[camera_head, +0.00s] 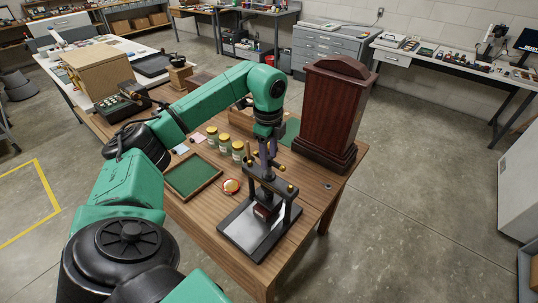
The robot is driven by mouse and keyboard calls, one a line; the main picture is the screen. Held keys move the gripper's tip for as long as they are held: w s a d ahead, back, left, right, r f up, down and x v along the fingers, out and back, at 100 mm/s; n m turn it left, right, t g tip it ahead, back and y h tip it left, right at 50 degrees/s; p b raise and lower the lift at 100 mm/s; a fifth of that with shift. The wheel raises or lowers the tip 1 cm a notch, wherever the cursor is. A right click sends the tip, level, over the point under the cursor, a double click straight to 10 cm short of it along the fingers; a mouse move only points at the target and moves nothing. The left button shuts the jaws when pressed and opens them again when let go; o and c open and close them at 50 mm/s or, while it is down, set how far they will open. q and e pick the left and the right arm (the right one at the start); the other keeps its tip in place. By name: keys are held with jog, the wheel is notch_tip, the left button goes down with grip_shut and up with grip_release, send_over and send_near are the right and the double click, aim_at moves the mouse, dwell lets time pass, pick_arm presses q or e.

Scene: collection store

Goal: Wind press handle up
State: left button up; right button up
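A small black screw press (249,218) stands on the front right part of the wooden table. The press handle (283,167) is at the top, with brass-coloured balls. My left gripper (267,158) points straight down over the top of the press, right at the handle. The fingers are small and partly merge with the handle and screw, so I cannot tell whether they touch or grip it. My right gripper is out of view.
A tall dark wooden case (330,115) stands close behind and right of the press. The wooden table's (205,218) front edge is near the press.

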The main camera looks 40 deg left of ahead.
aim_at(269, 157)
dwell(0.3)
pick_arm(q)
jog(key=shift+r, duration=0.3)
notch_tip(269, 157, up, 6)
jog(key=shift+r+b, duration=0.1)
jog(key=shift+b, duration=0.45)
notch_tip(269, 157, up, 8)
jog(key=p, duration=0.4)
jog(key=shift+s, duration=0.2)
jog(key=shift+w+f, duration=0.15)
jog(key=shift+f, duration=0.05)
